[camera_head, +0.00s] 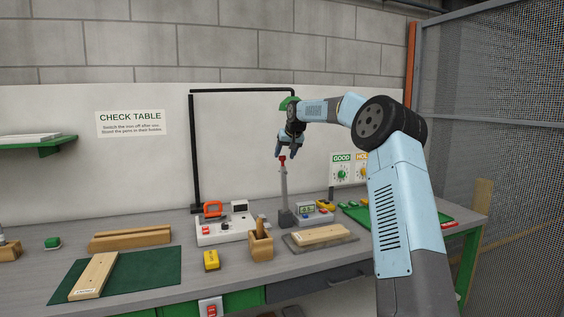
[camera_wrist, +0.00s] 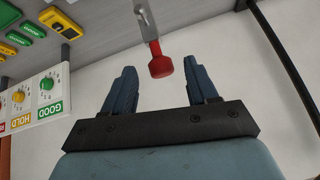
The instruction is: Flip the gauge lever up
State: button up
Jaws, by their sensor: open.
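The gauge lever (camera_head: 284,187) is a grey upright post with a red knob on top, standing on a dark base on the bench. In the wrist view its red knob (camera_wrist: 160,67) sits between and just beyond my fingertips, nearer the right finger. My gripper (camera_head: 287,151) is open and empty, pointing down just above the knob. In the wrist view my gripper (camera_wrist: 163,80) shows two dark blue fingers spread apart. I cannot tell whether a finger touches the knob.
A small gauge display (camera_head: 307,210) stands right of the lever base. A wooden holder (camera_head: 261,244) and a board on a grey plate (camera_head: 346,239) lie in front. A black frame (camera_head: 194,150) rises behind. A GOOD/HOLD panel (camera_head: 342,172) stands right. The green mat (camera_head: 150,270) has bare room.

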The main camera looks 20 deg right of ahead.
jog(key=v, duration=0.8)
jog(key=shift+f, duration=0.1)
jog(key=s+a+r+n+g+h, duration=0.1)
jog(key=s+a, duration=0.4)
jog(key=s, duration=0.8)
jog(key=s+a+r+h, duration=0.1)
jog(key=s+a, duration=0.5)
jog(key=s, duration=0.6)
jog(key=s+d+f, duration=0.1)
jog(key=s+f, duration=0.3)
jog(key=s, duration=0.7)
jog(key=s+d+f, duration=0.1)
jog(key=s+f, duration=0.4)
jog(key=s, duration=0.7)
jog(key=s+d+f, duration=0.1)
jog(key=s+f, duration=0.3)
jog(key=s, duration=0.7)
jog(key=shift+s+d+f+m+y, duration=0.15)
jog(key=shift+d+f+m+y, duration=0.05)
jog(key=shift+d+m+y, duration=0.15)
